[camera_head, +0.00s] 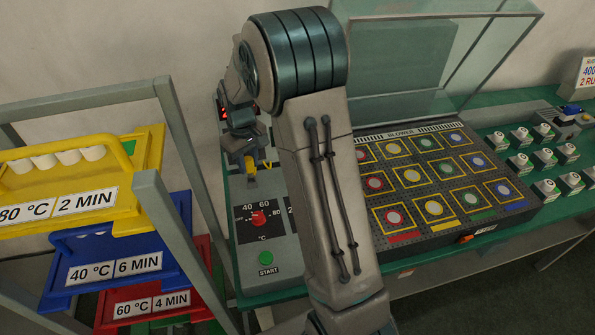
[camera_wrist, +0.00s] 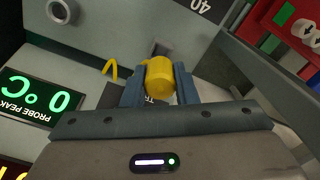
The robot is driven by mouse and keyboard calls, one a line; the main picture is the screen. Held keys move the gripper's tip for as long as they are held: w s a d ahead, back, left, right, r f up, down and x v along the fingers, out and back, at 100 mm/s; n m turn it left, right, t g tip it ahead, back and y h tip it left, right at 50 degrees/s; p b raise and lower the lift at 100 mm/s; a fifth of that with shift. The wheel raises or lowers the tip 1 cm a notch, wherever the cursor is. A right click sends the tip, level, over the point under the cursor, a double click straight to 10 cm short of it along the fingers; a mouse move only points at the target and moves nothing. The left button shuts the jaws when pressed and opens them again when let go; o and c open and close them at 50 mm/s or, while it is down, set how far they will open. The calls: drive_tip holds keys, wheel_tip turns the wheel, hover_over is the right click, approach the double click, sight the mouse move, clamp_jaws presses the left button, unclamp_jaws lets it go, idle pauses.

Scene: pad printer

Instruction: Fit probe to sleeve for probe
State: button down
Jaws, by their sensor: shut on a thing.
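My gripper (camera_head: 246,158) hangs over the grey control unit behind my raised arm. In the wrist view its two fingers (camera_wrist: 159,88) are shut on a yellow cylinder, the probe (camera_wrist: 159,77), with its rounded end facing the camera. A yellow cord (camera_wrist: 110,68) curves beside it; the probe also shows small in the head view (camera_head: 250,166). A grey part (camera_wrist: 168,46) lies just behind the probe; I cannot tell if they touch. A light ring with a dark hole (camera_wrist: 61,11) stands at the upper left of the wrist view. I cannot tell which part is the sleeve.
A "PROBE PEAK" display (camera_wrist: 38,101) reads 0 °C. The control unit has a red dial (camera_head: 258,218) and green START button (camera_head: 266,258). A rack with yellow (camera_head: 60,215), blue (camera_head: 120,240) and red trays stands left. A blower panel (camera_head: 440,180) is at right.

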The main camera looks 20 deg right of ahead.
sight(247, 159)
drive_tip(key=shift+r+p, duration=1)
drive_tip(key=shift+r, duration=0.8)
